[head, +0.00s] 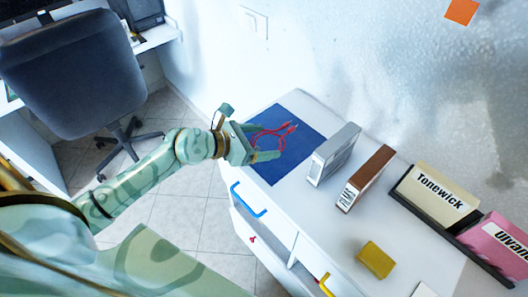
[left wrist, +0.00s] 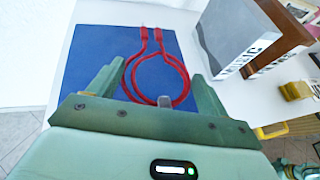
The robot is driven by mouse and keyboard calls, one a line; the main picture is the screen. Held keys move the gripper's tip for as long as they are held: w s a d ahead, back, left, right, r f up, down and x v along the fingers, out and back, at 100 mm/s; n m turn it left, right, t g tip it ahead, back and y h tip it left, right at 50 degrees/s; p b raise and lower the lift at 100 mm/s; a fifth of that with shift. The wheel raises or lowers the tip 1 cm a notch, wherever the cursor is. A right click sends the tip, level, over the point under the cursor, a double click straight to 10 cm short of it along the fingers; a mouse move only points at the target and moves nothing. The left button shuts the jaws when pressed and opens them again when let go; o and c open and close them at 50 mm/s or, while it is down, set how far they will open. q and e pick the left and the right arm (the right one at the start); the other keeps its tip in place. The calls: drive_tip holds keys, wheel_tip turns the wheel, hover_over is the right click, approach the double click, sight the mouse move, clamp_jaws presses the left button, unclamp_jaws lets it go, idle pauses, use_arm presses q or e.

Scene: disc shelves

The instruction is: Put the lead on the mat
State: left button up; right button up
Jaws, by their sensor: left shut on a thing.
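The red lead (head: 270,134) is a loop with two parallel ends. It also shows in the left wrist view (left wrist: 185,75), with a small grey piece at the near side of the loop. My left gripper (head: 268,143) is shut on the lead, with one finger on each side of the loop. The blue mat (head: 290,165) lies flat on the white cabinet top, and the lead is over it. I cannot tell whether the lead touches the mat. In the left wrist view the mat (left wrist: 85,55) spreads behind the lead.
A grey box (head: 333,153) and a brown box (head: 367,178) stand just right of the mat. A yellow block (head: 375,260) and a cream box labelled Tonewick (head: 433,195) are farther right, beside a pink box (head: 497,243). An office chair (head: 75,75) stands at left.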

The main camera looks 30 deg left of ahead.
use_arm(q)
wheel_tip(320, 180, down, 5)
drive_tip(key=shift+f+b, duration=0.1)
drive_tip(key=shift+b, duration=1.05)
drive_tip(key=shift+r, duration=0.2)
drive_tip(key=shift+f, duration=0.15)
drive_tip(key=o, duration=1)
drive_tip(key=shift+r, duration=0.25)
drive_tip(key=p+v, duration=0.2)
drive_tip(key=v, duration=1)
drive_tip(key=shift+a+f, duration=0.1)
drive_tip(key=shift+f, duration=0.05)
